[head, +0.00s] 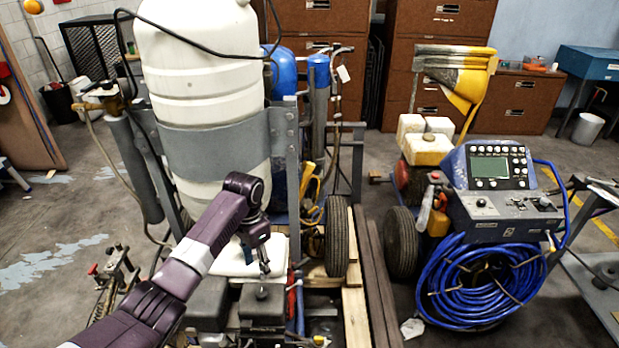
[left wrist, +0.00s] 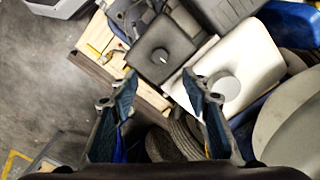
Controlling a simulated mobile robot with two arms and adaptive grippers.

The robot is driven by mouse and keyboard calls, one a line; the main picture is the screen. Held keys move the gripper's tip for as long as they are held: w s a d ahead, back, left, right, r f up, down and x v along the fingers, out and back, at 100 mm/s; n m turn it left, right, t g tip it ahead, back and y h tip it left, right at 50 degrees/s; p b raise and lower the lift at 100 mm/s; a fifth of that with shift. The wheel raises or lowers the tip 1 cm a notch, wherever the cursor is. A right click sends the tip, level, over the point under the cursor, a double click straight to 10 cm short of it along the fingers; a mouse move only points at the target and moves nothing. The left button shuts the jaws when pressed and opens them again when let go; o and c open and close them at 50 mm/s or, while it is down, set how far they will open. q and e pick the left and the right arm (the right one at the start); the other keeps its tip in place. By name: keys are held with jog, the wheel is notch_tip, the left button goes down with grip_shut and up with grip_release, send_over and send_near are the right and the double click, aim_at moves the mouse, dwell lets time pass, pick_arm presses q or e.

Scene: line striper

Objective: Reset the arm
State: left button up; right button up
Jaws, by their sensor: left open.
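My left arm (head: 205,240), purple with white bands, reaches in from the bottom left of the head view and bends down at its wrist. My left gripper (head: 264,268) points down in front of the large white tank, over a dark engine part. In the left wrist view the gripper (left wrist: 160,80) is open, its two fingers spread apart with nothing between them. Beyond the fingers lie a dark box with a knob (left wrist: 160,50) and a white container with a round cap (left wrist: 232,85). My right gripper is not in view.
The line striper carries a white tank (head: 205,90), metal posts and a rubber tyre (head: 337,236). To the right stands a machine with a control panel (head: 492,170) and a coiled blue hose (head: 440,290). Brown cabinets (head: 440,18) line the back. Open floor (head: 50,220) lies at left.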

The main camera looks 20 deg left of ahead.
pick_arm(q)
jog(key=s+d+f+t, duration=0.1)
jog(key=s+d+f, duration=0.3)
jog(key=s, duration=0.3)
jog(key=s+d+f, duration=0.4)
jog(key=s+d, duration=0.1)
jog(key=s, duration=0.2)
jog(key=s+r+n+t, duration=0.1)
jog(key=s+r+n, duration=0.15)
jog(key=s, duration=0.65)
jog(key=s+r+n+t, duration=0.2)
jog(key=s+r, duration=0.2)
jog(key=s, duration=0.5)
notch_tip(320, 180, down, 27)
jog(key=s+g, duration=0.2)
jog(key=s, duration=0.1)
jog(key=s+a+f+g, duration=0.1)
jog(key=s+a+f, duration=0.2)
jog(key=s+f, duration=1.2)
jog(key=shift+s+m, duration=0.45)
jog(key=shift+s, duration=0.2)
jog(key=shift+f, duration=0.1)
